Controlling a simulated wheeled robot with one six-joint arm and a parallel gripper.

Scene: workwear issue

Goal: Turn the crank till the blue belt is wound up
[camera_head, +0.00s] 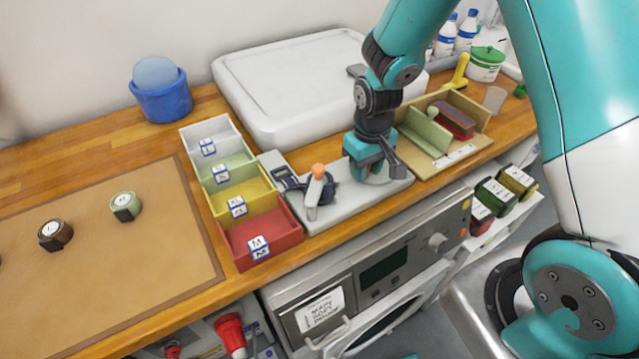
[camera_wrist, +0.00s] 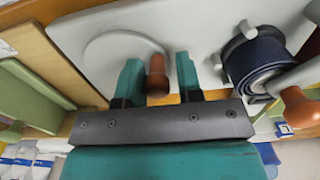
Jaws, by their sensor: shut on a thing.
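A grey winding board (camera_head: 345,207) lies on the bench with a dark blue belt (camera_head: 287,178) at its left end. In the wrist view the belt (camera_wrist: 262,58) is coiled around a spool between grey pegs. A grey crank arm with an orange knob (camera_head: 318,171) stands beside the coil; this knob also shows in the wrist view (camera_wrist: 298,108). My gripper (camera_head: 372,172) is low over the board's right part. In the wrist view its fingers (camera_wrist: 158,76) are shut on another orange-brown knob (camera_wrist: 156,82) above a pale round disc. In the head view my gripper hides that knob.
Coloured bins, including a red one (camera_head: 262,235), stand left of the board. A wooden tray (camera_head: 455,158) with a green divider is at the right. A large white lidded box (camera_head: 300,85) stands behind.

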